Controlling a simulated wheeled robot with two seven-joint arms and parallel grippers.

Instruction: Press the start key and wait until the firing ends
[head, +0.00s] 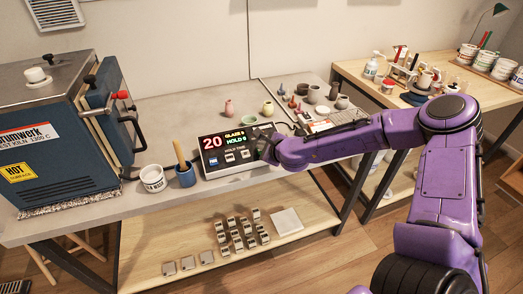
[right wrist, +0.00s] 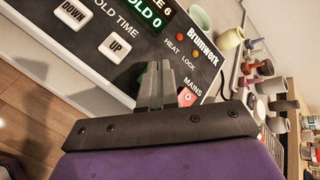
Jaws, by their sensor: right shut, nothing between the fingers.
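The kiln controller (head: 206,168) stands on the grey bench, its red display (head: 212,142) reading 20 beside green lines, GLAZE and HOLD 0. The UP key (right wrist: 115,47) and DOWN key (right wrist: 72,14) lie left. My left gripper is out of view.
The blue kiln (head: 60,145) with a HOT label stands at the left, its door on the right side. A white tub (head: 152,178) and a blue pot (head: 185,175) with a wooden handle stand left of the controller. Small pots and tools crowd the bench behind.

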